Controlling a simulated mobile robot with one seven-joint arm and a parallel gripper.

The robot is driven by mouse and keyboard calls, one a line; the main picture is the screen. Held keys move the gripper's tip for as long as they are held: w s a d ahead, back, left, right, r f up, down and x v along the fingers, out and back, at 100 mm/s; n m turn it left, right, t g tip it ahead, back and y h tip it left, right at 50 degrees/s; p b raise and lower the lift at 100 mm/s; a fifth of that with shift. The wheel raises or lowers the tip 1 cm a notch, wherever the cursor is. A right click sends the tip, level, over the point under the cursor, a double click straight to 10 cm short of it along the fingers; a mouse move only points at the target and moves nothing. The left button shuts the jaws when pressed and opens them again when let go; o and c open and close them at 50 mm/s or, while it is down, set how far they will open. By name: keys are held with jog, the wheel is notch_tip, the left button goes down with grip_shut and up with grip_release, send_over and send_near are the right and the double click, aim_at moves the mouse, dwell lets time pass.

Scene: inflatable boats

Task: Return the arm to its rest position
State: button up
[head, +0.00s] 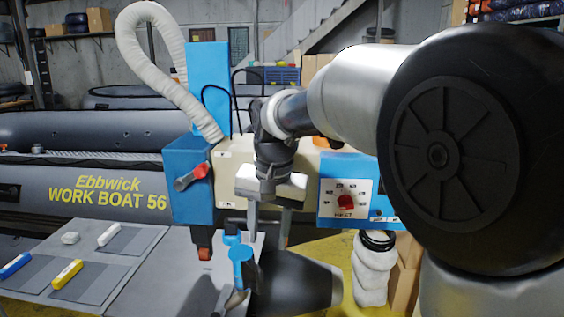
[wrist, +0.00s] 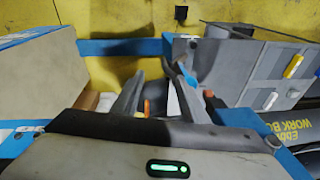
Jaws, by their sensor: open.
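My gripper (head: 268,222) hangs fingers down in the middle of the head view, in front of the cream and blue machine (head: 236,178). Its two fingers stand apart, with nothing seen between them. My arm reaches in from the right at about the height of the machine's top.
The machine has a red-handled lever (head: 193,176), a red heat knob (head: 346,201) and a white hose (head: 158,50). A grey table (head: 120,280) holds small blocks at left. A grey boat (head: 60,185) lies behind.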

jog(key=s+d+r+n+t, duration=0.15)
jog(key=s+d+r, duration=0.25)
jog(key=s+d, duration=0.65)
jog(key=s+d+f+t+h, duration=0.1)
jog(key=s+d+f+t, duration=0.1)
jog(key=s+d, duration=0.5)
jog(key=s+f+n, duration=0.1)
jog(key=s, duration=0.2)
jog(key=shift+s+f, duration=0.25)
jog(key=shift+f, duration=0.1)
